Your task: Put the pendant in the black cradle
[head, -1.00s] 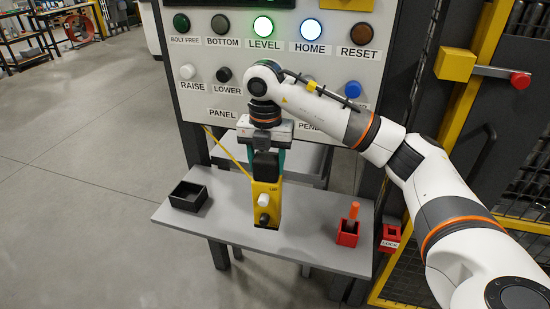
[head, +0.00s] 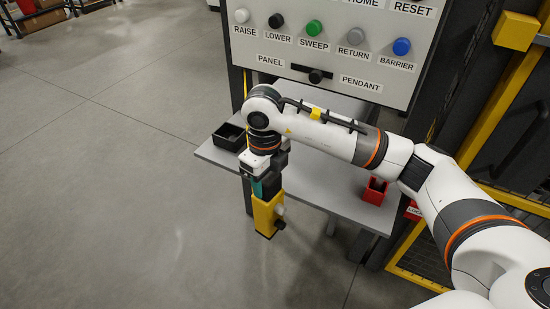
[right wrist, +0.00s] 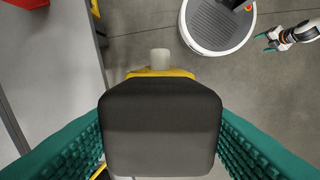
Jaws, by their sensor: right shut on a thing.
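The pendant (head: 266,213) is a yellow box with a dark upper part and knobs on its side. My right gripper (head: 267,185) is shut on its dark upper end and holds it upright, hanging in front of the shelf's front edge. In the right wrist view the pendant's dark end (right wrist: 160,130) fills the space between the teal fingers. The black cradle (head: 229,137) is an open box on the shelf's left end, behind and left of the pendant, apart from it. My left gripper (right wrist: 266,42) shows small in the right wrist view, open and empty.
The grey shelf (head: 325,188) is bare in its middle. A red holder (head: 375,192) stands at its right end. The button panel (head: 320,45) rises behind. A yellow-framed fence (head: 500,130) is at right. The floor at left is clear.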

